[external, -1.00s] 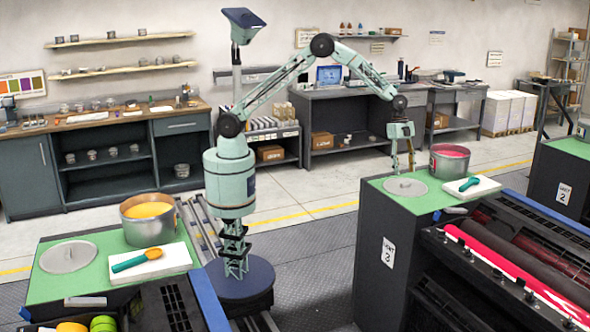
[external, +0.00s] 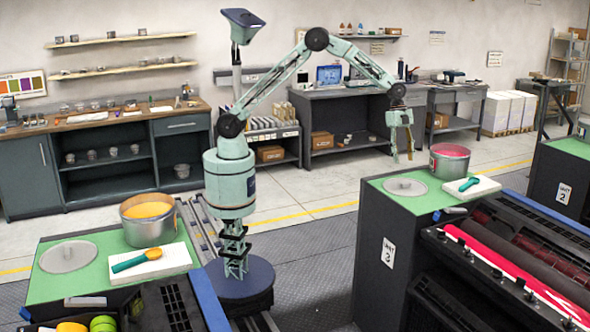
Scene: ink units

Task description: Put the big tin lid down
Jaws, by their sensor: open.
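The tin of red ink (external: 450,161) stands open just right of my gripper. Another grey lid (external: 68,257) lies flat on the near-left green top, beside an open tin of orange ink (external: 148,220).
Another white slab (external: 178,257) with a teal scoop lies by the orange tin. Red ink rollers (external: 520,277) are at the lower right.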

